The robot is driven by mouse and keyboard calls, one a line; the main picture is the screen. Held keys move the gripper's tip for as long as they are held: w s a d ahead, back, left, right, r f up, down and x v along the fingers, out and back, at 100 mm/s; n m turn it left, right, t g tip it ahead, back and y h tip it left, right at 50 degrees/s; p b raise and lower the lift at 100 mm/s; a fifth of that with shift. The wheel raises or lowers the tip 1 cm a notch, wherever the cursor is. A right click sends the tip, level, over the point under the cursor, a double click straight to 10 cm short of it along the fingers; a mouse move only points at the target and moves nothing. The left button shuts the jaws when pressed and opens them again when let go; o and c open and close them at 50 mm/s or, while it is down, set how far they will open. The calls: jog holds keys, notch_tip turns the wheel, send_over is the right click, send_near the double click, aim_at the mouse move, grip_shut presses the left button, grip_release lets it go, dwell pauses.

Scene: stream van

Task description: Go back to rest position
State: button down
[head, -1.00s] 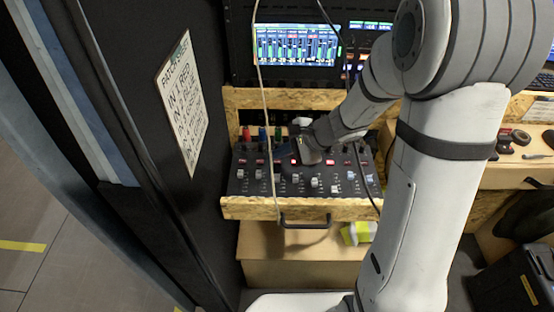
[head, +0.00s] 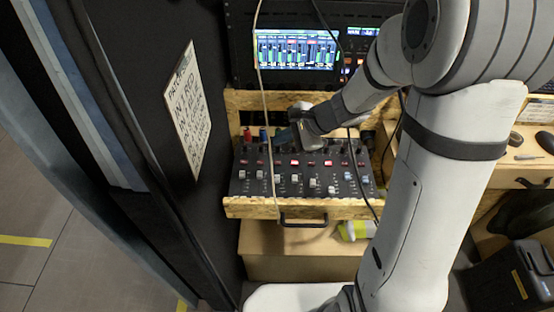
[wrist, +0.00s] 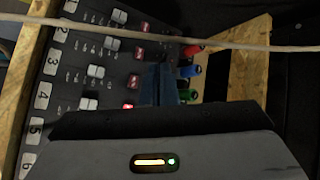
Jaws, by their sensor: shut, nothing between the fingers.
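My gripper (head: 284,136) is shut and empty. In the head view it hangs over the back part of the mixing panel (head: 250,189), near the coloured knobs. In the wrist view its dark blue fingers (wrist: 159,86) are together, between the panel's lit red buttons and the coloured knobs. I cannot tell whether the fingertips touch the panel. The panel also shows in the wrist view (wrist: 75,75), with numbered rows of white fader caps. My arm reaches in from the right and covers part of the desk in the head view.
A pale cable (head: 266,110) hangs in front of the panel and crosses the wrist view (wrist: 230,46). A lit screen (head: 297,49) is behind. A black wall with a sign (head: 188,110) stands close at left. A drawer handle (head: 303,219) and yellow-white item (head: 354,230) are below.

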dwell(0.3)
jog(key=s+d+r+n+h+p, duration=0.1)
jog(key=s+d+r+n+h, duration=0.3)
jog(key=s, duration=0.5)
jog(key=s+d+r+n+h+p, duration=0.2)
jog(key=s+d+r+n+h, duration=0.2)
jog(key=s+d+r+n, duration=0.4)
jog(key=shift+s+d+n+g+h, duration=0.3)
jog(key=shift+s+d+n, duration=0.25)
jog(key=shift+s, duration=0.4)
